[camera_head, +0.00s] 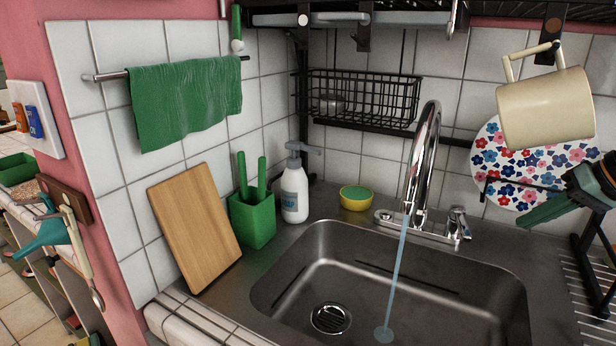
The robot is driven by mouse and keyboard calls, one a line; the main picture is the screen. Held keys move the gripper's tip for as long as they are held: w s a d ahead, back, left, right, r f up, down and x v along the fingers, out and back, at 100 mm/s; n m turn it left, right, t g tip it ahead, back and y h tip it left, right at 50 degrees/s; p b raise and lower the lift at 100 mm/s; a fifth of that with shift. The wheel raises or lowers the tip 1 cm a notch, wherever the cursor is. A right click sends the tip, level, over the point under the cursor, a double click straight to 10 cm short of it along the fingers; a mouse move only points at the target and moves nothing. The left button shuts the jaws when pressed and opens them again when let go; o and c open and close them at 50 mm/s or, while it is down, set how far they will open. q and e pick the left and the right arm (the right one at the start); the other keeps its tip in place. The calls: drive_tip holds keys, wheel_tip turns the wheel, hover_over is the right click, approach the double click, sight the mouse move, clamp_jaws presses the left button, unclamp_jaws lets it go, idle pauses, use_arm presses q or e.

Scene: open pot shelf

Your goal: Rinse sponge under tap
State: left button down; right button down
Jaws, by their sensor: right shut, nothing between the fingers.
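The sponge (356,203), yellow with a green top, sits on the counter behind the sink, left of the tap. The tap (428,140) is a curved chrome spout with a lever handle (458,222) on the right of its base. A thin stream of water (399,275) runs from it into the steel sink (440,295), right of the drain (331,318). My right gripper (538,214) is at the right edge, right of the tap and in front of the flowered plate. It is shut and empty, well apart from the sponge. My left gripper is not in view.
A white soap bottle (295,190), a green holder (252,220) and a leaning wooden board (195,228) stand left of the sponge. A cream mug (545,108) hangs above the flowered plate (500,155). A wire basket (365,98) hangs behind the tap. The sink basin is clear.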

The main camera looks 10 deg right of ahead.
sight(461, 223)
use_arm(q)
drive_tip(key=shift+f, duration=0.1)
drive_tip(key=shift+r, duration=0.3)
drive_tip(key=shift+p, duration=0.3)
use_arm(e)
drive_tip(key=w+a+f, duration=0.4)
drive_tip(key=a, duration=0.1)
drive_tip(key=shift+w, duration=0.25)
drive_tip(key=shift+f, duration=0.1)
